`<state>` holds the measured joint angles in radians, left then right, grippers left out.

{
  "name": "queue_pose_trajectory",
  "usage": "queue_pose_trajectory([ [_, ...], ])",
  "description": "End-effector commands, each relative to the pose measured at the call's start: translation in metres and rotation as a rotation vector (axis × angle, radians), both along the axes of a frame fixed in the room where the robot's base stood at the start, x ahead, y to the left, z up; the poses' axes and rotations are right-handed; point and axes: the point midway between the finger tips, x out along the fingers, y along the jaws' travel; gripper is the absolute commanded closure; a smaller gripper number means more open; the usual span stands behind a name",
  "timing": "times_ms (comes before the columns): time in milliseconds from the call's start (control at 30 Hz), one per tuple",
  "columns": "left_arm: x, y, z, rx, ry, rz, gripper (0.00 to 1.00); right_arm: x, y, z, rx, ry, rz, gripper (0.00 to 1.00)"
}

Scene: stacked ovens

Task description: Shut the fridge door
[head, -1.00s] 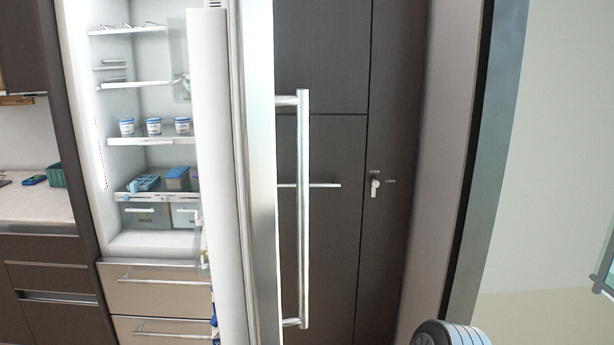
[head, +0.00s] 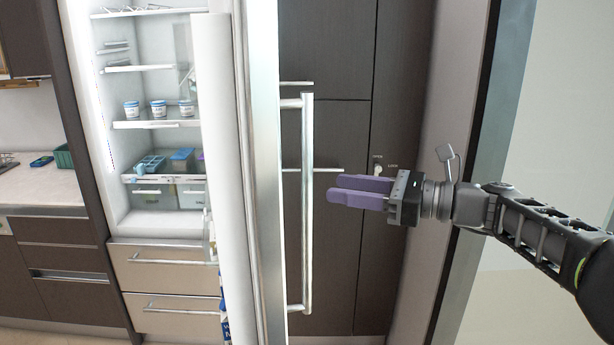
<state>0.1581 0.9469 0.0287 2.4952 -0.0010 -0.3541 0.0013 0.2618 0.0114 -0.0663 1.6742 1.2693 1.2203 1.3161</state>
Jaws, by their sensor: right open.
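The fridge door (head: 264,190) stands open, seen nearly edge-on in the middle of the head view. Its long vertical metal handle (head: 307,215) is on the right-hand face. The fridge interior (head: 155,220) shows to the left of the door, with shelves of food. My right gripper (head: 332,190) has purple fingers pointing left, just right of the handle in the picture. It is open and empty, and appears apart from the handle; the depth gap is hard to judge. My left gripper is not in view.
Dark tall cabinets (head: 345,260) stand behind the door. A pale wall edge (head: 450,90) is on the right. Beige drawers (head: 170,270) sit below the fridge interior. A counter (head: 40,188) with a green box is at the left.

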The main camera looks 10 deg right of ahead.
Motion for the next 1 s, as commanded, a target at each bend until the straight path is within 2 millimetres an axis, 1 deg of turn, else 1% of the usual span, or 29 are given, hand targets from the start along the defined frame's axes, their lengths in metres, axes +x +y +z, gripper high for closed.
queue_pose_trajectory([
  [33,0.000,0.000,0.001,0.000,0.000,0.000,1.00,-0.005,0.000,0.012,0.030,0.000,0.013,0.59],
  [133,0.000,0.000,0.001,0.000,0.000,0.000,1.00,-0.010,0.001,0.020,0.058,0.005,0.028,0.59],
  [433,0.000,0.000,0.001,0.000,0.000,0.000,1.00,-0.009,0.002,0.019,0.056,0.007,0.028,0.59],
  [567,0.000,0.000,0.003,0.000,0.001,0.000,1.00,-0.005,0.007,0.020,0.056,0.007,0.028,0.59],
  [667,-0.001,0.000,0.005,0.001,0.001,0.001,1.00,0.001,0.017,0.020,0.056,0.007,0.029,0.59],
  [900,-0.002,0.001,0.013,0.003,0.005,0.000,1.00,0.022,0.049,0.020,0.056,0.008,0.031,0.59],
  [1000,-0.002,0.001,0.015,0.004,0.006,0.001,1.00,0.029,0.058,0.020,0.056,0.007,0.029,0.59],
])
